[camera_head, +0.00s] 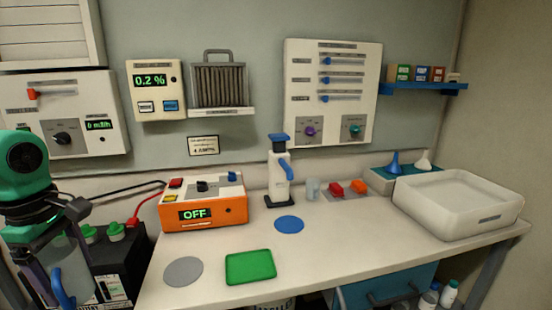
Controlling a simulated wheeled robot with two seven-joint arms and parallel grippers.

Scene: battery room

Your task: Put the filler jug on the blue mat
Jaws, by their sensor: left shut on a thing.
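My left gripper (66,270) is at the lower left edge, in front of the black battery box. It is shut on a translucent grey jug with a blue handle (63,290), which I take for the filler jug. The fingers and the picture's edge hide part of the jug. The blue mat (289,224) is a flat round disc on the bench, to the right of the gripper and well apart from it. The mat is bare. My right gripper is not in view.
An orange charger (203,207) reading OFF stands between gripper and mat. A white blue-topped dispenser (278,175) stands right behind the mat. A grey disc (183,272) and green tray (250,267) lie in front. A white basin (458,205) is at right.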

